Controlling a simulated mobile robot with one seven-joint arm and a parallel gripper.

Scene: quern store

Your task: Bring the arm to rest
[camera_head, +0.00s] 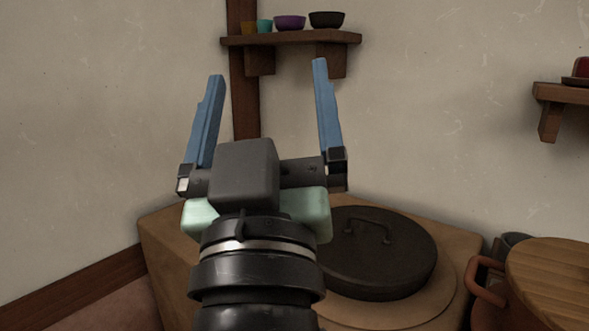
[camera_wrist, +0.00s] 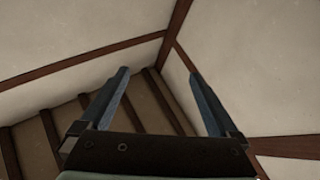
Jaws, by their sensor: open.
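My gripper (camera_head: 265,75) points upward in the middle of the head view, with its two blue fingers spread wide apart. Nothing is between the fingers. In the wrist view my gripper (camera_wrist: 162,90) is also open and empty, facing the upper walls and the beamed ceiling. It is in front of the wall, below and in front of the small shelf as seen in the head view, and touches nothing that I can see. The arm's wrist hides part of the stove top behind it.
A dark lidded pan (camera_head: 375,255) sits on a tan stove block (camera_head: 455,240). A wooden-lidded pot (camera_head: 550,275) stands at the right. A wall shelf (camera_head: 290,39) holds a purple bowl (camera_head: 290,22), a black bowl (camera_head: 326,19) and small cups. Another shelf (camera_head: 560,93) is at the right edge.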

